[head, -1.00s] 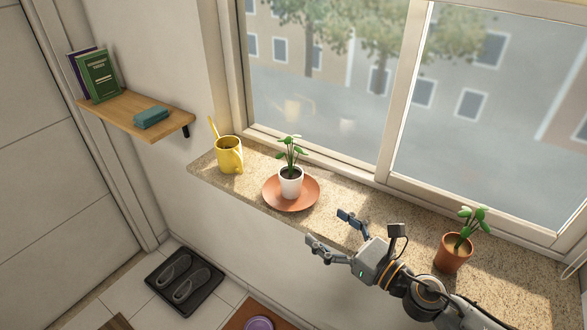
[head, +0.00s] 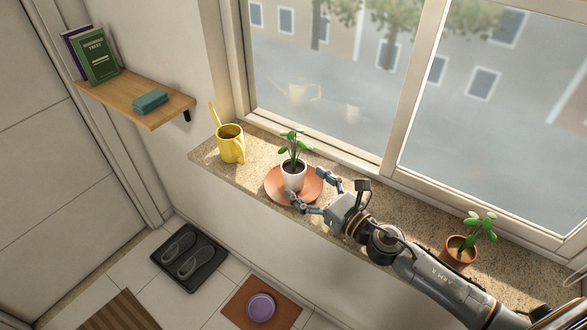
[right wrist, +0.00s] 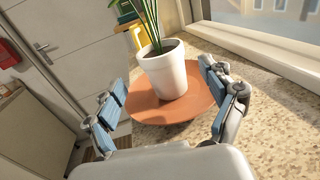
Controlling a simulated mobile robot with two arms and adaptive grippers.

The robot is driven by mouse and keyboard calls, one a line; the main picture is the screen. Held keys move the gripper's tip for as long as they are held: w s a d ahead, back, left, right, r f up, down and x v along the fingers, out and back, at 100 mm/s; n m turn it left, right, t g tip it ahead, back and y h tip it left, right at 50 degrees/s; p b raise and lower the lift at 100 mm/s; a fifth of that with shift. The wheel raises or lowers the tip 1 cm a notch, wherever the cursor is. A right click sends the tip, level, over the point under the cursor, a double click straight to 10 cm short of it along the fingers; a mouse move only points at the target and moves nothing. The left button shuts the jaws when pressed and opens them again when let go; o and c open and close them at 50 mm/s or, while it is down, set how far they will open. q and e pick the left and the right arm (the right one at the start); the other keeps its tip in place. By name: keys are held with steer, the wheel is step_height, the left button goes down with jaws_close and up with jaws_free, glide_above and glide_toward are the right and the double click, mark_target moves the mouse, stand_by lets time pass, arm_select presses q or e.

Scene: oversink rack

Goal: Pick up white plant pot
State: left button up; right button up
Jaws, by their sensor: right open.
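The white plant pot (head: 294,180) holds a green plant and stands upright on a terracotta saucer (head: 275,187) on the granite window sill. In the right wrist view the white pot (right wrist: 164,76) stands ahead between the open fingers, with the saucer (right wrist: 150,113) under it. My right gripper (head: 310,184) is open and empty, with its fingertips over the saucer's right part, close to the pot. In the right wrist view the fingers of my right gripper (right wrist: 160,90) spread to either side of the pot, with no contact visible. My left gripper is not in view.
A yellow watering can (head: 229,147) stands left of the saucer. A terracotta pot with a plant (head: 458,252) stands to the right, beside my right arm. The window (head: 330,90) borders the sill's back. A wooden shelf (head: 130,97) with books is at the left.

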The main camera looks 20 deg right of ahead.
mark_target(285, 162)
steer(key=shift+w+a, duration=0.15)
steer(key=shift+w, duration=0.15)
steer(key=shift+w+a+r, duration=0.1)
steer(key=shift+w+r, duration=0.1)
steer(key=p+x, duration=0.1)
steer(key=x, duration=0.1)
steer(key=p+x, duration=0.1)
steer(key=x, duration=0.1)
steer(key=shift+w+r, duration=0.25)
steer(key=shift+w, duration=0.25)
steer(key=shift+s, duration=0.15)
steer(key=c, duration=0.6)
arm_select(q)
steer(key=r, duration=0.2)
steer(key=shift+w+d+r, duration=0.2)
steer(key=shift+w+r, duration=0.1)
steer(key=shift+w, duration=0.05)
arm_select(e)
steer(key=c, duration=0.9)
